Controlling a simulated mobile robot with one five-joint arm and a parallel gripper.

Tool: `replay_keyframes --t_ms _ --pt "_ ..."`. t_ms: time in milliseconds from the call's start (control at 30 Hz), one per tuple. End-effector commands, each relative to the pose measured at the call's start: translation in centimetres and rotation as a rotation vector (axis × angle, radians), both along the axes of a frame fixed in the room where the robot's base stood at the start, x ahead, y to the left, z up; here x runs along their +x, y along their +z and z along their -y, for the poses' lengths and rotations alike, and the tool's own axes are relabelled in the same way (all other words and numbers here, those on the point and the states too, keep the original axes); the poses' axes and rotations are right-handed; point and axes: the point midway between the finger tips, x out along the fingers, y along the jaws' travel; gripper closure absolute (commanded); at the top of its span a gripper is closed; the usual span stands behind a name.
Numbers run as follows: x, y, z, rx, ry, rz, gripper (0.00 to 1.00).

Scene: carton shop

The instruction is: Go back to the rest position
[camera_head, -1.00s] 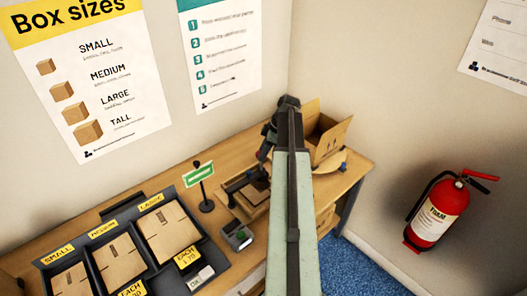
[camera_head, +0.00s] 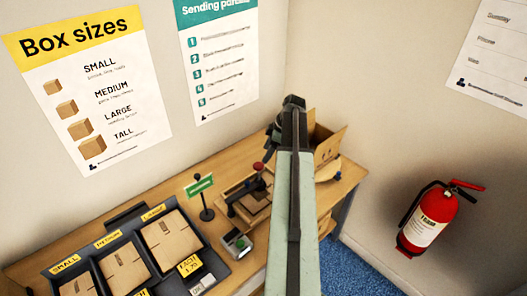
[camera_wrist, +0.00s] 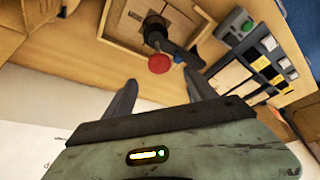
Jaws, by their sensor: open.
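My gripper (camera_wrist: 160,95) is open in the wrist view, its two dark fingers apart with nothing between them. Beyond the fingertips is a dark lever with a red knob (camera_wrist: 159,63) on a wooden tray. The red knob also shows in the head view (camera_head: 258,166), left of my arm. In the head view my arm reaches up the middle of the picture over the bench, and the gripper's fingers are not clear there.
An open carton (camera_head: 328,145) stands at the bench's right end, partly behind my arm. A green sign (camera_head: 200,186), a card terminal (camera_head: 237,243) and a rack of flat boxes (camera_head: 222,267) are left of my arm. A red fire extinguisher (camera_head: 428,222) is at the right wall.

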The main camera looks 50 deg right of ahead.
Motion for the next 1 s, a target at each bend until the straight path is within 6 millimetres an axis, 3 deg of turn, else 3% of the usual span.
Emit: replay_keyframes --t_ms 33,500,633,667,767,900,1000 --pt "-0.1 0.8 0.1 0.000 -0.001 0.000 0.34" --pt "-0.2 0.4 0.1 0.000 0.000 0.000 0.34" --pt "1.8 0.1 -1.9 0.000 0.042 0.000 0.34" --pt "2.9 -0.1 -3.1 0.000 0.065 0.000 0.34" --pt "7.5 -0.8 -9.1 0.000 0.175 0.000 0.34" --pt "12.0 -2.0 -20.3 -0.015 0.356 -0.015 0.34" --pt "13.2 -2.9 -28.1 -0.034 0.445 -0.046 0.34"
